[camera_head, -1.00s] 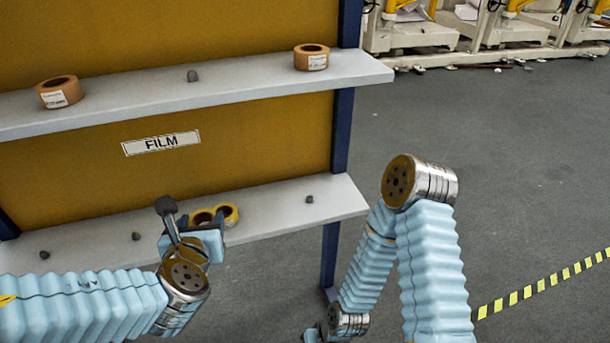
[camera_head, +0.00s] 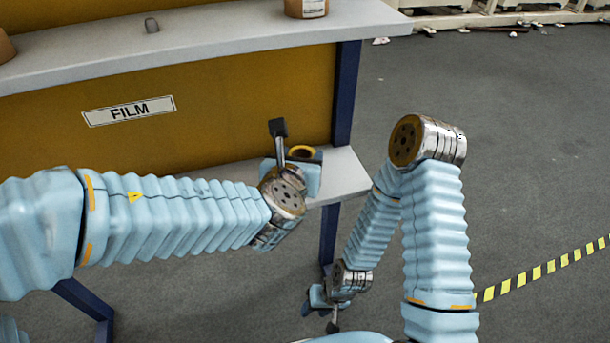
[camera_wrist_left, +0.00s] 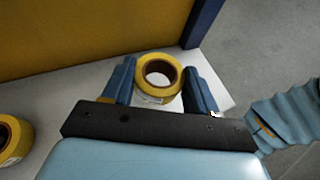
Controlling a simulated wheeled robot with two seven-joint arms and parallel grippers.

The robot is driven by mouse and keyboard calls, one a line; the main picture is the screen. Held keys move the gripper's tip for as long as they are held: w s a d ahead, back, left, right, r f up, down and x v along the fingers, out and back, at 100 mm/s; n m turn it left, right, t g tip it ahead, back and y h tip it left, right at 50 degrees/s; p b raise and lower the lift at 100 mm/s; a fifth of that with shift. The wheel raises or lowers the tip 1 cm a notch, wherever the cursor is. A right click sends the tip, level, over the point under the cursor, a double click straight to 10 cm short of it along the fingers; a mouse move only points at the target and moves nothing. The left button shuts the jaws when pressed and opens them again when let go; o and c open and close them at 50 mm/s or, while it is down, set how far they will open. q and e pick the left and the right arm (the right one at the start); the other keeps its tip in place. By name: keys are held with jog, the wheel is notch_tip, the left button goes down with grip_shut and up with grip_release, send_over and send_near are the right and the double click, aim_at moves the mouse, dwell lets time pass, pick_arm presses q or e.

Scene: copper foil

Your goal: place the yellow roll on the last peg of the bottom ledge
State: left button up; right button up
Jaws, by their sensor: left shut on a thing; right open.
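The yellow roll (camera_wrist_left: 160,91) sits between the two blue fingers of my left gripper (camera_wrist_left: 159,68), which is shut on it, at the right end of the bottom ledge (camera_head: 345,174). In the head view only part of the roll shows behind the gripper. The ledge's last peg is hidden, and I cannot tell whether the roll is around it or above it. A second yellow roll (camera_wrist_left: 22,138) lies on the ledge to the left in the wrist view. My right gripper (camera_head: 328,314) is open and empty, low and away from the ledge.
A FILM label (camera_head: 129,111) is on the yellow back panel. A blue post (camera_head: 345,95) stands behind the ledge's right end.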

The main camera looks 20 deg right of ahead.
pick_arm(q)
jog(key=shift+w+d+f, duration=0.25)
jog(key=shift+d+f, duration=0.2)
jog(key=shift+f, duration=0.25)
jog(key=shift+f+b, duration=0.5)
jog(key=shift+f, duration=1)
jog(key=shift+f, duration=0.2)
jog(key=o, duration=1.1)
jog(key=shift+c, duration=0.2)
jog(key=shift+r, duration=0.1)
